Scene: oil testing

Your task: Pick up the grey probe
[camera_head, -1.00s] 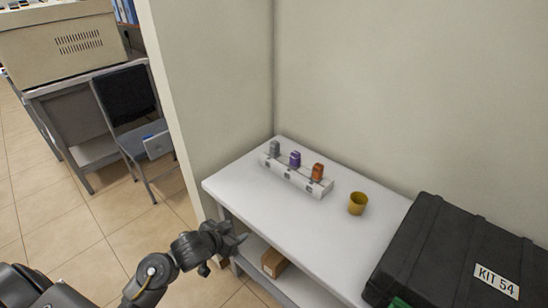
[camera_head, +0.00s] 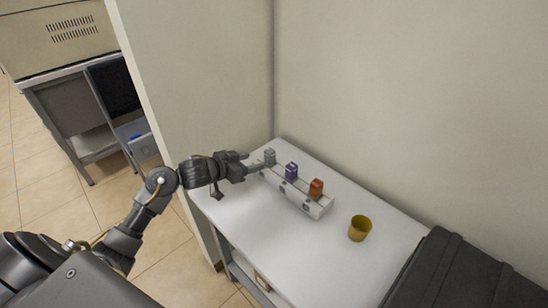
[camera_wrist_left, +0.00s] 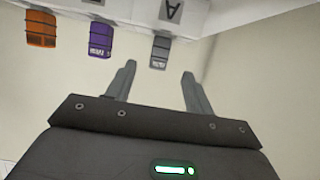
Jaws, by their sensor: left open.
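The grey probe (camera_head: 269,157) stands in the far left end of a white rack (camera_head: 318,208) on the white table. It also shows in the left wrist view (camera_wrist_left: 160,52), just beyond the fingertips and roughly between their lines. My left gripper (camera_head: 254,161) is open and empty, close to the grey probe on its left side. In the left wrist view, its two fingers (camera_wrist_left: 158,80) are spread apart with a gap before the probe. A purple probe (camera_head: 291,171) and an orange probe (camera_head: 316,188) stand in the same rack, to the right of the grey one.
A yellow cup (camera_head: 360,228) stands on the table (camera_head: 275,240) right of the rack. A black case (camera_head: 455,270) fills the table's right end. Walls close in behind and left of the table. The tabletop in front of the rack is clear.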

